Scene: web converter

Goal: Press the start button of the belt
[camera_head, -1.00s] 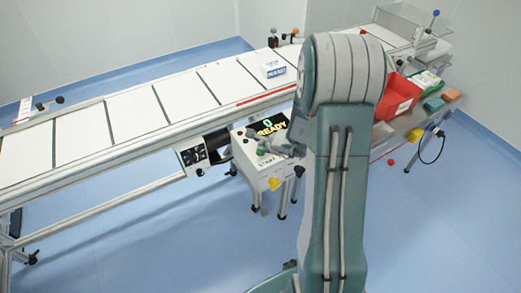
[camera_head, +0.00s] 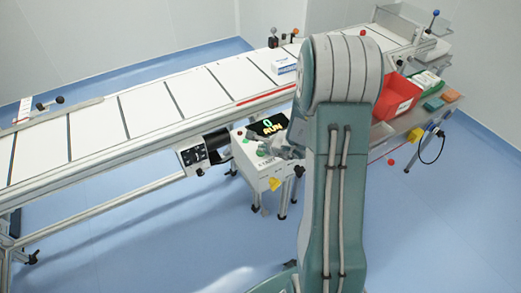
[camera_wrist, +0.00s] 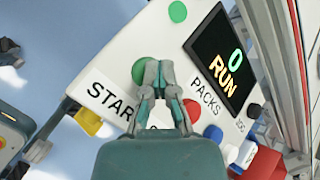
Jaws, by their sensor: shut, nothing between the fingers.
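In the wrist view the green button (camera_wrist: 138,70) sits on the white control panel (camera_wrist: 120,45), beside a label reading "STAR" with its end hidden. My gripper (camera_wrist: 153,68) is shut and empty, its fingertips over or against this button and hiding part of it; contact is unclear. The panel display (camera_wrist: 220,60) reads "0" and "RUN". In the head view my gripper (camera_head: 268,151) is at the control box (camera_head: 262,180) below the belt (camera_head: 150,105).
A second green button (camera_wrist: 177,11), a red button (camera_wrist: 212,134) and a blue one (camera_wrist: 254,110) are on the panel. A small white box (camera_head: 284,66) rides the belt. A red bin (camera_head: 396,98) stands to the right of my arm.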

